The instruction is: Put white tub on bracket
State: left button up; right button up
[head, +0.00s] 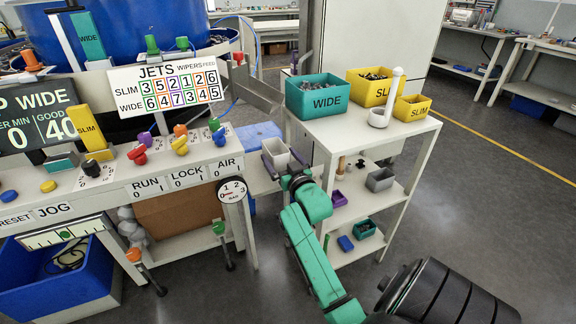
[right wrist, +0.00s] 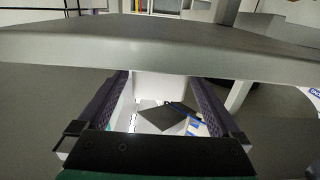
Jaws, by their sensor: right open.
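The white tub (head: 277,151) sits in the gap between the machine and the shelf cart in the head view, at my right gripper. My right gripper (head: 284,162) is open, its two dark fingers on either side of the tub. In the right wrist view the tub's white wall (right wrist: 165,86) shows between the purple-padded fingers (right wrist: 158,112), with dark and blue pieces below it. I cannot tell whether the fingers touch the tub. A grey bracket (head: 258,91) juts from the machine's side, above the tub in the picture. My left gripper is not in view.
The shelf cart (head: 338,131) carries a teal WIDE bin (head: 318,96), yellow SLIM bins (head: 372,86) and a white post-shaped holder (head: 380,116). A wide grey edge (right wrist: 160,45) crosses the right wrist view close above the fingers. The control panel (head: 190,170) lies left.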

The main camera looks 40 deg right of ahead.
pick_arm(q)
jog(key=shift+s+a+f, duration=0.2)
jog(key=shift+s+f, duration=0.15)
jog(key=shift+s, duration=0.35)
pick_arm(e)
jog(key=v, duration=0.7)
jog(key=shift+s, duration=0.2)
